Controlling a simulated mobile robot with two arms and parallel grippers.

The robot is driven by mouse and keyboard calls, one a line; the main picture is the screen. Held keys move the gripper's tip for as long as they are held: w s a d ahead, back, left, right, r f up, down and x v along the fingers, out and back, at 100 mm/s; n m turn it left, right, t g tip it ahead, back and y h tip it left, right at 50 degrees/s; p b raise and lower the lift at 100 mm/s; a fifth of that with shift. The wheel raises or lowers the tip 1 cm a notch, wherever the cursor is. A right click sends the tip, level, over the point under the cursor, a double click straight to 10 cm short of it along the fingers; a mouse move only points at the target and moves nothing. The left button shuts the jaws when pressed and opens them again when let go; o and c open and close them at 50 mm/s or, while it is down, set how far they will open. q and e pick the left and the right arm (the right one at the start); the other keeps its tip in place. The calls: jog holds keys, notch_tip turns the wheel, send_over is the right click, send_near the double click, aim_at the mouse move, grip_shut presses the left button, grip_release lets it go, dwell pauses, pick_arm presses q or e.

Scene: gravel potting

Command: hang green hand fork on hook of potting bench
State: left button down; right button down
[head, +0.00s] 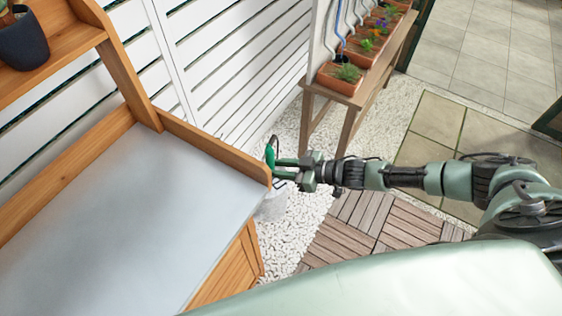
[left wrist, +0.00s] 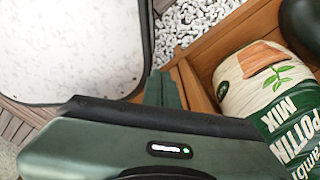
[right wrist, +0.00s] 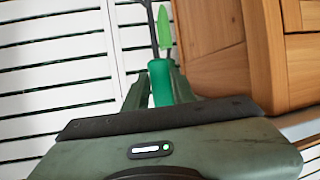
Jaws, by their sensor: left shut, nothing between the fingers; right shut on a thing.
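My right gripper (head: 277,166) is shut on the green handle of the hand fork (head: 270,155), just beyond the right end of the potting bench (head: 130,215). In the right wrist view, the fork's green handle (right wrist: 160,85) stands upright between the fingers (right wrist: 160,80). A dark rod and a lighter green pointed piece show above it; I cannot tell whether both belong to the fork. I cannot make out the hook for certain. My left gripper (left wrist: 163,90) is shut and empty, seen only in the left wrist view.
A wooden stand (head: 345,105) with several planters is behind. In the left wrist view, a potting mix bag (left wrist: 275,85) sits in a wooden box beside a white dark-rimmed surface (left wrist: 70,45).

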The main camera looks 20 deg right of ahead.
jog(key=shift+s+a+f+p, duration=0.15)
jog(key=shift+s+a+f, duration=0.1)
jog(key=shift+s+a, duration=0.5)
jog(key=shift+s+a+f+p, duration=0.2)
jog(key=shift+s+a, duration=0.3)
jog(key=shift+a, duration=0.4)
jog(key=shift+f, duration=0.1)
jog(key=c, duration=1.1)
grip_release()
jog(key=shift+d, duration=0.15)
